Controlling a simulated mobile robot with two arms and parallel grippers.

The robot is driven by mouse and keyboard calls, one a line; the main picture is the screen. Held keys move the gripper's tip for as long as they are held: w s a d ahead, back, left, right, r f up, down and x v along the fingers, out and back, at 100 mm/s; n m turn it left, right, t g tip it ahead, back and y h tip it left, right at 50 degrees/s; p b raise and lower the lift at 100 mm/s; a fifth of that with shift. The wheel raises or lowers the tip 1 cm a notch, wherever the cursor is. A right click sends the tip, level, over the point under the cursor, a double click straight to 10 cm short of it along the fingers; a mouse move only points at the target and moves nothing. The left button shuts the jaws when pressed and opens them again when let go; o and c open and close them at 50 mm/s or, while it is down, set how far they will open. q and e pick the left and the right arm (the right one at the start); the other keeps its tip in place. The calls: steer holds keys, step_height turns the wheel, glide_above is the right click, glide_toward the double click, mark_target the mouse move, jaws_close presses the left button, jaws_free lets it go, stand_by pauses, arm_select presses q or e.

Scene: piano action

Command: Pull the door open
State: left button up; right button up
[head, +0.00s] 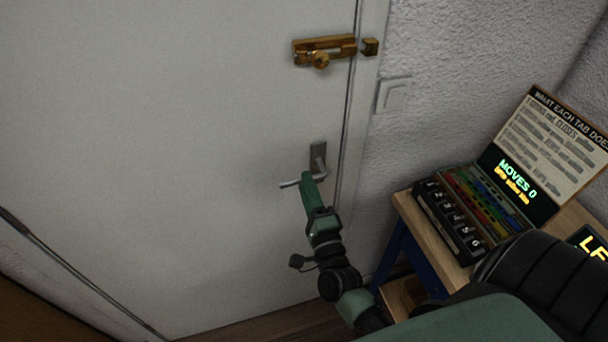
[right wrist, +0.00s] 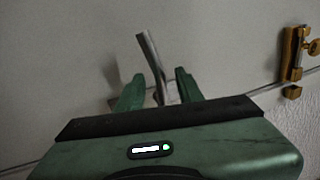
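The white door (head: 180,120) fills the left of the head view and looks shut in its frame. Its metal lever handle (head: 290,184) points left from a dark plate near the door's right edge. My right gripper (head: 307,180) is at the handle. In the right wrist view its two green fingers (right wrist: 157,88) are apart, and the lever (right wrist: 150,52) stands between them; I cannot tell whether they touch it. A brass bolt (head: 325,48) sits higher on the door, with its keeper (head: 370,47) on the frame. My left gripper is not in view.
A light switch (head: 393,95) is on the rough wall right of the door. A small table (head: 408,212) on the right bears a box with numbered tabs (head: 460,222) and a sign board (head: 552,135). Wooden floor (head: 270,328) shows below the door.

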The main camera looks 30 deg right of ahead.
steer(key=shift+x, duration=1.25)
jaws_close()
stand_by(0.5)
